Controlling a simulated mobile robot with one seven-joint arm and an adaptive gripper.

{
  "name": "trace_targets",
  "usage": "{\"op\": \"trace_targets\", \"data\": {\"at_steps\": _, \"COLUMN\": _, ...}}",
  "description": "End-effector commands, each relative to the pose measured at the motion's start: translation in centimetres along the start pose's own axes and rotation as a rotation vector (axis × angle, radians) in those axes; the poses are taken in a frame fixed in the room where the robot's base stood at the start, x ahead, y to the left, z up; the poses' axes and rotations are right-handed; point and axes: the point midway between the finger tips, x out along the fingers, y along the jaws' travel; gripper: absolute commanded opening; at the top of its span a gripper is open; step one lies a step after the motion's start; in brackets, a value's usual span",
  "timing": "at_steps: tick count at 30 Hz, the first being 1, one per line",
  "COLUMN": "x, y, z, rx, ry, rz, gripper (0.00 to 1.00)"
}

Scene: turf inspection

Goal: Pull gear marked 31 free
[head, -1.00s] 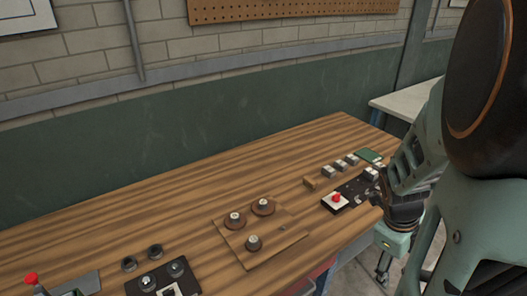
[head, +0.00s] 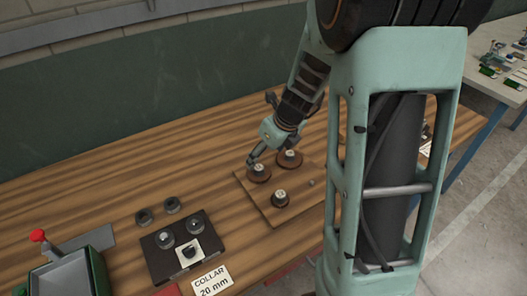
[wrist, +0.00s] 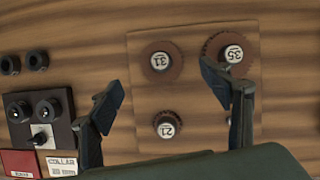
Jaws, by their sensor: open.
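In the wrist view the gear marked 31 (wrist: 160,61) is a brown toothed disc with a pale numbered hub, at the back left of a wooden board (wrist: 195,92). It also shows in the head view (head: 259,173), just below my gripper (head: 258,150). The gear marked 35 (wrist: 231,54) sits to its right and the gear marked 21 (wrist: 167,126) in front of it. My gripper also shows in the wrist view (wrist: 162,78), open and empty, its fingers spread to either side of gear 31. The right finger covers part of gear 35. Height above the gear cannot be told.
A black fixture (head: 180,248) with knobs and a "COLLAR 20 mm" sign (head: 211,282) lie left of the board. Two dark collars (head: 158,211) lie behind the fixture. A green box with a red knob (head: 70,265) stands far left. The wood behind the board is clear.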

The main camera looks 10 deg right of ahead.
Motion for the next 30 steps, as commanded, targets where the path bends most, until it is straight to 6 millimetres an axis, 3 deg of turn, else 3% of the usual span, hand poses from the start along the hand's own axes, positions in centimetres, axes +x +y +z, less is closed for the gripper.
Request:
{"op": "trace_targets", "data": {"at_steps": 9, "x": 6.1, "y": 0.0, "z": -0.2, "rx": 0.000, "ry": 0.004, "rz": 0.002, "gripper": 0.71}}
{"op": "trace_targets", "data": {"at_steps": 15, "x": 8.5, "y": 0.0, "z": -0.2, "rx": -0.001, "ry": 0.003, "rz": 0.002, "gripper": 0.71}}
{"op": "trace_targets", "data": {"at_steps": 28, "x": 9.3, "y": 0.0, "z": -0.1, "rx": -0.001, "ry": 0.002, "rz": 0.000, "gripper": 0.71}}
{"op": "trace_targets", "data": {"at_steps": 30, "x": 9.2, "y": 0.0, "z": -0.1, "rx": -0.001, "ry": 0.002, "rz": 0.000, "gripper": 0.64}}
